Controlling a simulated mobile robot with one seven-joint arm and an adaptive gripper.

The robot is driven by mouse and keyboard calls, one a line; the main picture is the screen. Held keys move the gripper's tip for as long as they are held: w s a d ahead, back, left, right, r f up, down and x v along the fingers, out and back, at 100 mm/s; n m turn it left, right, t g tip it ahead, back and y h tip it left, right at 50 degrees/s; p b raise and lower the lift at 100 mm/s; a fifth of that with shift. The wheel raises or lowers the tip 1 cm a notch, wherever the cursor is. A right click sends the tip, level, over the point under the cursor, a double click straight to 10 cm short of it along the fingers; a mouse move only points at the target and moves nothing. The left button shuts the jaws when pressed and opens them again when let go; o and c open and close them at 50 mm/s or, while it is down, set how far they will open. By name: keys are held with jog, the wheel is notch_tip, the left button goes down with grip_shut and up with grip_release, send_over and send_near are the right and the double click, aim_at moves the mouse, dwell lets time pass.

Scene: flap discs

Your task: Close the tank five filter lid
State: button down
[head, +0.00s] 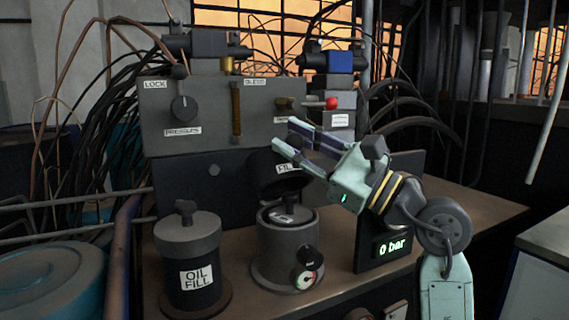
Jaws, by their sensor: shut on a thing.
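The filter lid (262,175) is a dark round cover, tilted up open above a grey canister (288,248). Its label is partly hidden by my gripper. The exact contact is hidden behind the fingers.
A black oil fill pot (192,275) stands left of the canister. A gauge (307,279) sits on the canister's front. A display reading 0 bar (393,246) stands to the right. A grey control box (210,112) with knobs and cables is behind. The bench's right end (480,212) is bare.

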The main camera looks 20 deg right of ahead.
jog(key=s+f+n+y+b, duration=0.1)
jog(key=f+b, duration=0.1)
jog(key=b, duration=0.1)
jog(key=s+f+n+y+b, duration=0.1)
jog(key=s+f+b, duration=0.1)
jog(key=b, duration=0.1)
jog(key=s+f+n+t+y+b, duration=0.1)
jog(key=s+f+b, duration=0.1)
jog(key=f+b, duration=0.1)
jog(key=shift+s+d+n+y, duration=0.1)
jog(key=shift+s+n+y, duration=0.15)
jog(key=shift+n+y, duration=0.15)
jog(key=shift+s+f+b, duration=0.25)
jog(key=shift+f+b, duration=0.2)
jog(key=shift+f, duration=0.2)
jog(key=shift+s+f+b, duration=0.25)
jog(key=shift+f+b, duration=0.2)
jog(key=shift+f, duration=0.15)
jog(key=c, duration=1.6)
grip_release()
notch_tip(320, 180, up, 10)
jog(key=shift+s, duration=0.1)
